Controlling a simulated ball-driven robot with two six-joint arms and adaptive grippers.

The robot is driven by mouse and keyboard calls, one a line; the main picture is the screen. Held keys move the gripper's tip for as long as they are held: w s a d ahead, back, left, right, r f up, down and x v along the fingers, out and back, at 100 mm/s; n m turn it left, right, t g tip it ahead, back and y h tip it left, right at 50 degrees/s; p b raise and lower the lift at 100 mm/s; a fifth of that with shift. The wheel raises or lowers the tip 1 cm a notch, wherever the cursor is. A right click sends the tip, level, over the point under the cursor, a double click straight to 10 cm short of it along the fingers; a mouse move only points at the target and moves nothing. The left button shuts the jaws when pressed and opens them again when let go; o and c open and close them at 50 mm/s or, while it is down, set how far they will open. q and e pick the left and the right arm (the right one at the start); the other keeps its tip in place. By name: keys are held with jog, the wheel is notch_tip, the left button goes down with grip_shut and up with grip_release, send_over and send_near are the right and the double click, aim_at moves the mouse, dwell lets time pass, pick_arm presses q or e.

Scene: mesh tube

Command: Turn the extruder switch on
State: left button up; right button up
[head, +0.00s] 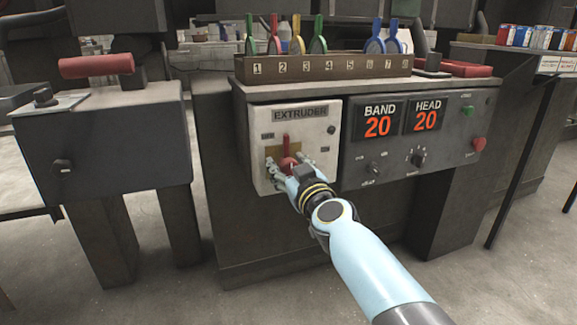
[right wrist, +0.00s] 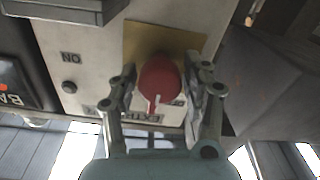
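The extruder switch is a red handle (head: 286,145) on a brass plate (head: 270,153), set in the pale panel marked EXTRUDER (head: 257,120). In the head view its narrow red part points up toward the label, with a rounder red part below. In the right wrist view the red knob (right wrist: 160,80) shows close up with a white line on it. My right gripper (head: 293,170) is at the switch, its fingers open on either side of the knob. In the right wrist view gaps show between the knob and the fingers (right wrist: 163,88). My left gripper is out of view.
A grey panel right of the switch has BAND (head: 379,120) and HEAD (head: 425,115) displays reading 20, small knobs, and a red button (head: 478,144). A numbered rack (head: 325,68) with coloured tools stands above.

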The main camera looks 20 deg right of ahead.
jog(key=c, duration=0.9)
jog(key=shift+o, duration=0.2)
jog(key=shift+m, duration=0.3)
jog(key=m, duration=0.4)
jog(key=shift+d+m, duration=0.1)
jog(key=shift+m, duration=0.2)
jog(key=m, duration=0.5)
jog(key=shift+f, duration=0.1)
jog(key=m, duration=0.3)
jog(key=shift+d, duration=0.1)
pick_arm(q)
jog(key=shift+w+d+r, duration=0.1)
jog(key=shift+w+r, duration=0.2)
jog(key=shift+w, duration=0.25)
pick_arm(e)
jog(key=shift+f+m, duration=0.15)
jog(key=shift+m, duration=2.15)
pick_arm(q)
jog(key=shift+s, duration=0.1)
